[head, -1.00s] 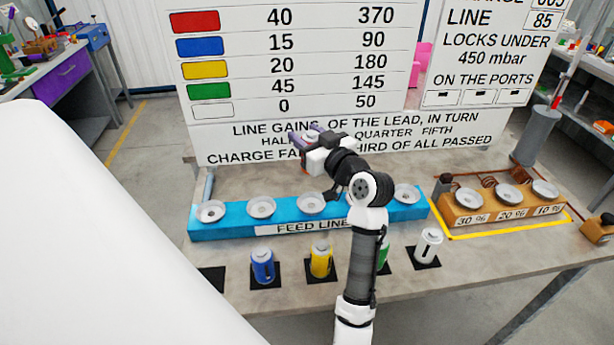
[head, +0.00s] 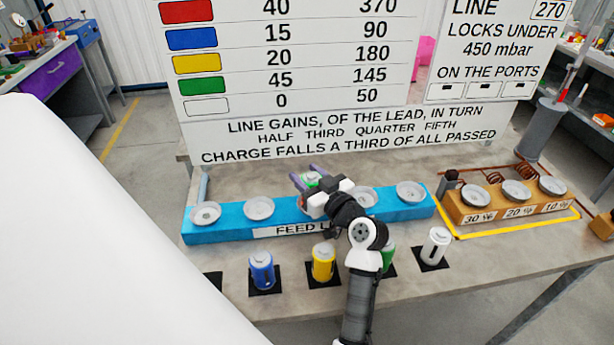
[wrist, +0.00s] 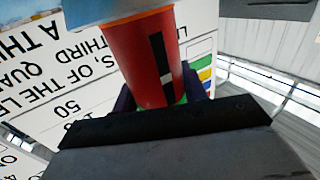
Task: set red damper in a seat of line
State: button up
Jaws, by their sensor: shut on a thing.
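The red damper (wrist: 143,62) is between the jaws of my gripper (head: 311,182), seen in the wrist view as a red can with a black and white mark. A green spot shows at its end by the jaws. The gripper is shut on it, low over the middle of the blue feed line (head: 225,229). The third seat is hidden there. The damper's far end meets a pale blue surface at the top of the wrist view; I cannot tell whether it is fully seated. The other line seats, such as the second (head: 259,208), look empty.
Blue (head: 261,270), yellow (head: 323,263), green (head: 388,257) and white (head: 436,246) dampers stand on black pads in front of the line. An orange block (head: 480,213) with three seats stands right. A sign board (head: 300,90) rises behind.

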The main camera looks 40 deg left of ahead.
jog(key=shift+f, duration=0.2)
jog(key=o, duration=1.3)
jog(key=shift+r, duration=0.1)
